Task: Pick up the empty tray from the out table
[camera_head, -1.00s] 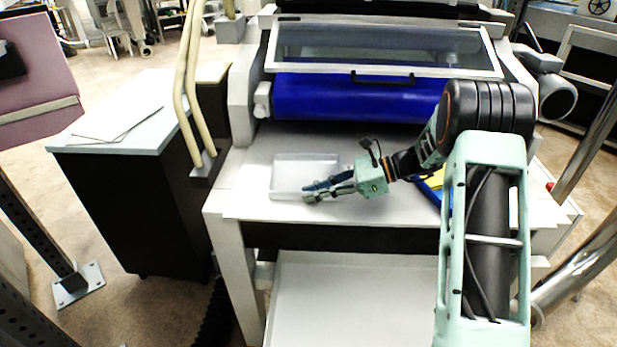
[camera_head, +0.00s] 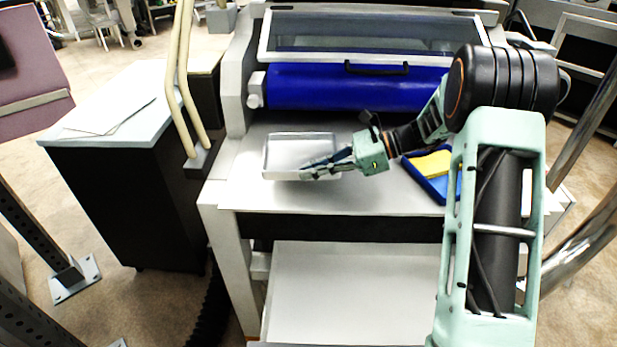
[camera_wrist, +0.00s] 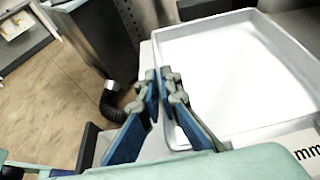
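The empty tray (camera_head: 268,165) is a shallow, pale, clear-looking tray over the left part of the white out table (camera_head: 250,196), in front of the blue roller. It appears slightly raised off the table. My gripper (camera_head: 308,172) reaches in from the right at the tray's near side. In the wrist view my gripper (camera_wrist: 160,75) has its two blue-padded fingers close together, one on each side of the wall of the tray (camera_wrist: 220,22). It looks shut on that wall. The tray's interior looks bare and white.
A blue tray (camera_head: 437,188) with a yellow sponge (camera_head: 431,163) lies to the right, partly behind my arm. The blue roller (camera_head: 350,88) and its clear cover stand behind. A dark cabinet (camera_head: 125,205) with papers on top stands at left. A lower white shelf (camera_head: 345,290) is empty.

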